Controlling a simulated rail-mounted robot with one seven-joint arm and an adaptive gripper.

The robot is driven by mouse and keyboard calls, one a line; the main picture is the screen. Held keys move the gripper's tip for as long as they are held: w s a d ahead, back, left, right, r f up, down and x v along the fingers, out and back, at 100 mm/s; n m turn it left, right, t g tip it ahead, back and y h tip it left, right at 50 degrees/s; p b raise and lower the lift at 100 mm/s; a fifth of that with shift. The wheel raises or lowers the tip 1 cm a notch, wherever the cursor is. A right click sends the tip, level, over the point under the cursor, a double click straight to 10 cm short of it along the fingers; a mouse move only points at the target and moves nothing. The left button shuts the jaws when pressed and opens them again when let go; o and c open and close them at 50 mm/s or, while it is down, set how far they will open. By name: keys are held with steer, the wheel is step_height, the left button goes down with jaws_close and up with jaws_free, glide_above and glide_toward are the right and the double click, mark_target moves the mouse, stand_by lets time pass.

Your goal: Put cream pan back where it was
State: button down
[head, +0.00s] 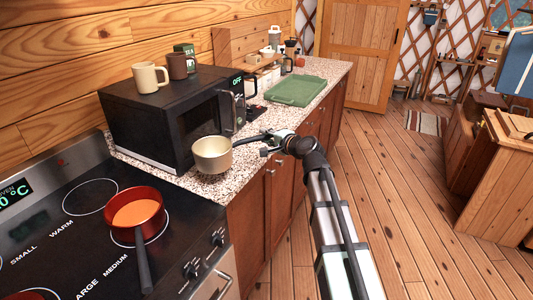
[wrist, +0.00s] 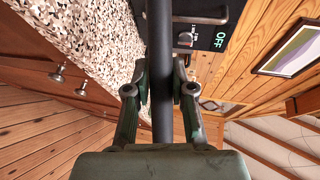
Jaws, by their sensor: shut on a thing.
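The cream pan (head: 211,157) is in front of the microwave, over the speckled counter near its front edge and the stove's right side. It looks upright, and I cannot tell whether its base touches the counter. My gripper (head: 268,143) is to the right of the pan, shut on its dark handle. In the wrist view the handle (wrist: 162,50) runs between the two fingers of my gripper (wrist: 161,92). The pan's bowl is not visible in the wrist view.
A red pan (head: 134,212) with orange contents sits on the stove (head: 70,245). The black microwave (head: 165,115) reads OFF and carries mugs (head: 150,77). A green board (head: 295,90) lies farther along the counter (head: 190,183). Several burner rings are bare.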

step_height(320, 180, down, 7)
stand_by(0.6)
steer(key=shift+f, duration=0.15)
steer(key=c, duration=1)
jaws_free()
